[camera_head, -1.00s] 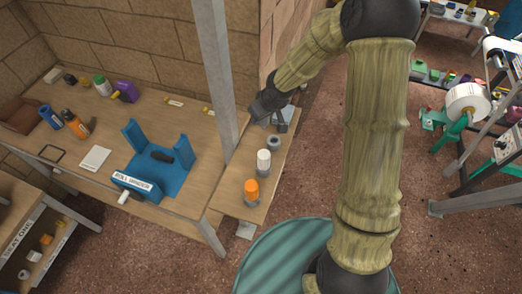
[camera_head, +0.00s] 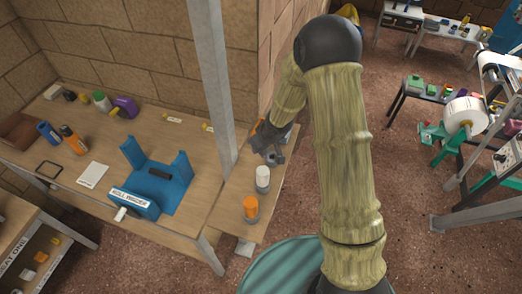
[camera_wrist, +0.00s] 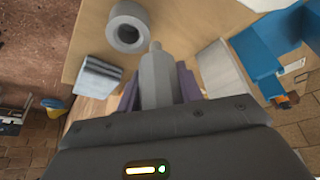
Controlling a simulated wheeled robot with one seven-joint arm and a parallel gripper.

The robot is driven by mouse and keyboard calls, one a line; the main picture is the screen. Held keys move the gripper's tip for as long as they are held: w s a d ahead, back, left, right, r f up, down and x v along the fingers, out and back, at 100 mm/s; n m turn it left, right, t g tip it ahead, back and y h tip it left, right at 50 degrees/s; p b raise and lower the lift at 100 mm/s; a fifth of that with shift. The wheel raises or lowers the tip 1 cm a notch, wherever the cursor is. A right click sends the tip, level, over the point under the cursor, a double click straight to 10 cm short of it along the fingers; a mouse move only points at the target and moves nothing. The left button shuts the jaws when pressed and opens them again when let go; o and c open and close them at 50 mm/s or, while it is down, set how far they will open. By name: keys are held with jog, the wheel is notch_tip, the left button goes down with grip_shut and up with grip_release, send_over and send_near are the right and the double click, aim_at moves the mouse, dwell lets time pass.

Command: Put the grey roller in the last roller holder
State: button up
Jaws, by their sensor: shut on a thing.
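My gripper (camera_wrist: 157,92) is shut on the grey roller (camera_wrist: 155,78), which has a narrow pin at its end. The roller sits between the two dark fingers in the wrist view. A grey round roller holder (camera_wrist: 125,33) with an open hole stands beyond it to the upper left, apart from the roller in the picture. In the head view my gripper (camera_head: 268,142) is over the far end of the narrow side table (camera_head: 233,205). A white roller (camera_head: 263,173) and an orange roller (camera_head: 251,205) stand upright in their holders nearer the front. The gripper partly hides the last holder there.
A grey block (camera_wrist: 96,80) lies left of the roller in the wrist view. The blue roll winder (camera_head: 172,193) stands on the larger table to the left. A grey post (camera_head: 216,85) rises close to the side table, with a brick wall (camera_head: 262,60) behind.

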jog(key=shift+a+f, duration=0.1)
jog(key=shift+f, duration=1.25)
jog(key=shift+s, duration=0.1)
jog(key=shift+f, duration=0.2)
jog(key=o, duration=1.1)
jog(key=shift+r, duration=0.1)
jog(key=shift+r, duration=0.4)
jog(key=p+v, duration=0.1)
jog(key=v, duration=1)
jog(key=shift+s+r, duration=0.15)
